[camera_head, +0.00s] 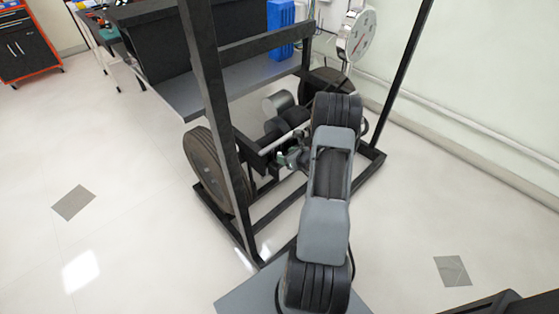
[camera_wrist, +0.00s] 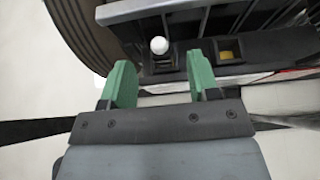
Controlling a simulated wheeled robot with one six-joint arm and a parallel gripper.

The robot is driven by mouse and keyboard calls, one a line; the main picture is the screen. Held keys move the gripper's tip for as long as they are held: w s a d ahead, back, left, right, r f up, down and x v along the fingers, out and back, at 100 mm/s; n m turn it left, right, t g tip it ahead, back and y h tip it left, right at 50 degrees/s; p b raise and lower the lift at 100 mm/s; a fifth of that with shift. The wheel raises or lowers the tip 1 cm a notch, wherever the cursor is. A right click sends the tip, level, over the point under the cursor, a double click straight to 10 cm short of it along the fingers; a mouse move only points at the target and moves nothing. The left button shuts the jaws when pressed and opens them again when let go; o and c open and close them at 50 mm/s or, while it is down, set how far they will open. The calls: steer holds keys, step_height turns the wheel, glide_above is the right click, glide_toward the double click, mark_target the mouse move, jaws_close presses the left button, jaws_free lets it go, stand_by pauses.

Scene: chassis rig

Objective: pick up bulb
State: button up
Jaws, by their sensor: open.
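The bulb (camera_wrist: 160,46) is a small white round thing in the wrist view, seated in a dark holder on the rig, just beyond my fingertips. My gripper (camera_wrist: 162,85) has two green fingers, spread apart and empty, with the bulb ahead of the gap between them and slightly left of its middle. In the head view my gripper (camera_head: 289,157) is small beside the rig's axle, partly hidden by my arm. A small pale spot near it may be the bulb, but it is too small to tell.
The black frame (camera_head: 217,120) of the chassis rig stands around the axle, with a tyre (camera_head: 207,172) at left. An amber piece (camera_wrist: 227,56) sits right of the bulb. A dial gauge (camera_head: 357,35) stands behind. The floor at left is clear.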

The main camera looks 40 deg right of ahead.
steer(key=x, duration=0.2)
steer(key=b+x, duration=0.1)
steer(key=x, duration=0.1)
steer(key=shift+f, duration=0.35)
steer(key=shift+w+a+f, duration=0.1)
steer(key=shift+w+f, duration=0.15)
steer(key=shift+w, duration=0.3)
steer(key=c, duration=1)
